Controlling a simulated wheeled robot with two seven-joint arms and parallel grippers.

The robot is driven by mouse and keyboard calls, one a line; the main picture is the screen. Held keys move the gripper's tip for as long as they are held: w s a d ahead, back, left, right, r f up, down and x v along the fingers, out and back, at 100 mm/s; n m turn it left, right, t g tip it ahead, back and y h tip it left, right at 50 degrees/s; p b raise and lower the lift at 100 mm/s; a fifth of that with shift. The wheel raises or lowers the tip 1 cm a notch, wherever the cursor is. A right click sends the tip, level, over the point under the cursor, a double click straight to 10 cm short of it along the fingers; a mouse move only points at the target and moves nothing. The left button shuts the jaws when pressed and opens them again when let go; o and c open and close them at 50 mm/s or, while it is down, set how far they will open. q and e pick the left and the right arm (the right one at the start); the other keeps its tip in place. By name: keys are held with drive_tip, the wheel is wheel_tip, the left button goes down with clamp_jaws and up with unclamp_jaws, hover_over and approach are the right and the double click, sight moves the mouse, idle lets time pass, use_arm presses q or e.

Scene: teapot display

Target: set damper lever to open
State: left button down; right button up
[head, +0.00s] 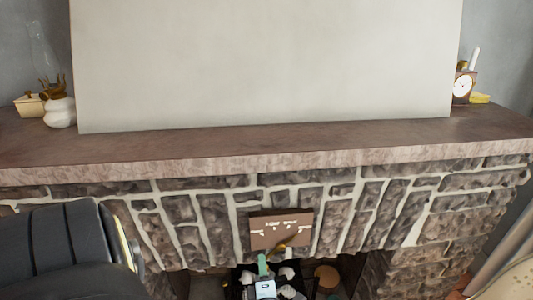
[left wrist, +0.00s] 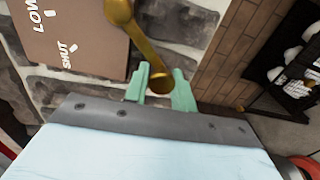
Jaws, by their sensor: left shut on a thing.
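The damper plate (head: 280,229) is a brown panel on the stone face of the fireplace, below the mantel. In the left wrist view the plate (left wrist: 75,35) shows the labels LOW and SHUT. The brass damper lever (head: 287,243) slants across the plate's lower part, and its round knob (left wrist: 162,82) shows in the left wrist view. My left gripper (head: 263,262), with green fingers, is just below the plate. In the left wrist view the gripper (left wrist: 162,88) is shut on the lever's knob end. The lever's exact setting cannot be told. My right gripper is not in view.
The mantel shelf (head: 270,148) overhangs above, with a large blank panel (head: 265,60) on it. A white vase (head: 60,112) stands at its left and a small clock (head: 462,88) at its right. A black rack (left wrist: 285,75) with pale pieces is at the right in the wrist view.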

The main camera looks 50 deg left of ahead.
use_arm(q)
drive_tip(key=shift+w+d+r+m, duration=0.1)
drive_tip(key=shift+w+r+m, duration=0.1)
drive_tip(key=shift+m, duration=0.2)
drive_tip(key=c, duration=1.2)
unclamp_jaws()
drive_tip(key=shift+s, duration=0.1)
drive_tip(key=shift+s, duration=0.1)
drive_tip(key=v, duration=1.3)
drive_tip(key=shift+d, duration=0.15)
drive_tip(key=shift+f, duration=0.15)
